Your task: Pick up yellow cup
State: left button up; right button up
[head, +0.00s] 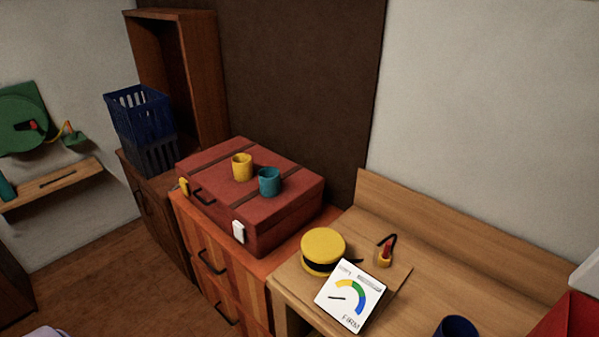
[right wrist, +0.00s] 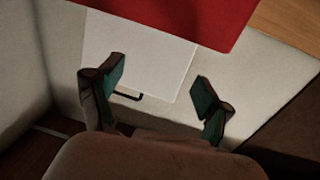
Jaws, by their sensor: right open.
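The yellow cup (head: 242,167) stands upright on the red suitcase (head: 285,206), in the middle of the head view. A teal cup (head: 269,181) stands close beside it, to its right and a little nearer. My right gripper (right wrist: 157,98) shows only in the right wrist view. Its two fingers are wide apart with nothing between them. No cup shows in the right wrist view, so the gripper is away from the yellow cup. My left gripper is in neither view.
The suitcase lies on a wooden drawer cabinet (head: 217,267). Blue crates (head: 139,112) stand to its left. A yellow round object (head: 323,248) and a white gauge card (head: 350,297) are on the wooden bench to its right. A white panel with a dark handle (right wrist: 128,96) lies beyond my right fingers.

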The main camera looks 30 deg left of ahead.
aim_at(241, 162)
jog(key=u, duration=1.3)
